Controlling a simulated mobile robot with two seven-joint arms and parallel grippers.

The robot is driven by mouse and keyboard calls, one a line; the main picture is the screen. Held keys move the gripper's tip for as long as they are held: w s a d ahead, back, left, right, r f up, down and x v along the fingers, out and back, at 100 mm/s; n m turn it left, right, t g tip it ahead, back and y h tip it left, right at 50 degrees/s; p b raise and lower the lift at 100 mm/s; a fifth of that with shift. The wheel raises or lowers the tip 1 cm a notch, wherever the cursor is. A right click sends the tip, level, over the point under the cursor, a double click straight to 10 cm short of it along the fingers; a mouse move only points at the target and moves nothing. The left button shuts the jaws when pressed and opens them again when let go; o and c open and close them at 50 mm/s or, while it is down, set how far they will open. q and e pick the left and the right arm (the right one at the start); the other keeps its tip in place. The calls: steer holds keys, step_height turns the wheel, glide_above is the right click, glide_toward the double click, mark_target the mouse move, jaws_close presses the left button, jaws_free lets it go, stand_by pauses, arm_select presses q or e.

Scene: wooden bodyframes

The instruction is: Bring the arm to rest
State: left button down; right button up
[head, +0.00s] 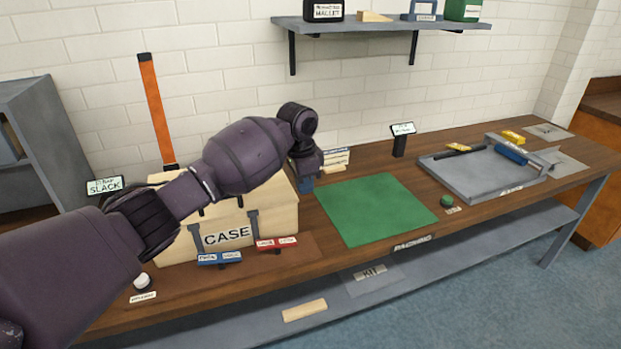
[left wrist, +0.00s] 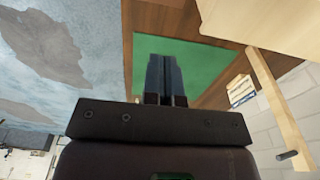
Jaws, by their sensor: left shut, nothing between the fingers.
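My left arm reaches in from the left of the head view, across the front of the wooden case (head: 228,236). Its gripper (head: 306,185) points down beside the case's right end, by the left edge of the green mat (head: 375,208). In the left wrist view the two fingers (left wrist: 165,75) are together with nothing between them, and the green mat (left wrist: 215,62) shows behind them. My right gripper is in neither view.
The workbench (head: 330,262) carries a grey tray (head: 455,185) at right, a green puck (head: 446,201), a small sign (head: 402,130), and red and blue labelled pieces (head: 277,244) before the case. An orange strap (head: 156,108) stands behind. A wall shelf (head: 380,26) hangs above.

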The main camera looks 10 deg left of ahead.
arm_select(q)
steer(key=w+d+r+n+t+h, duration=0.1)
steer(key=w+d+r+t+h, duration=0.3)
steer(key=w+d+r+t, duration=0.4)
steer(key=s+a+f+n+t+y, duration=0.1)
steer(key=s+a+f+n, duration=0.2)
steer(key=s+a+f, duration=0.3)
steer(key=s+a+f+n+t+y, duration=0.1)
steer(key=s+a+f, duration=0.5)
steer(key=s+f, duration=0.9)
steer(key=s+a+f+n+t+y, duration=0.1)
steer(key=s+a+f+n+y, duration=0.2)
steer(key=s+f, duration=0.8)
steer(key=s+a+n, duration=0.2)
steer(key=s+a, duration=0.1)
steer(key=s, duration=1.1)
steer(key=shift+a+f, duration=0.2)
steer(key=shift+f, duration=0.1)
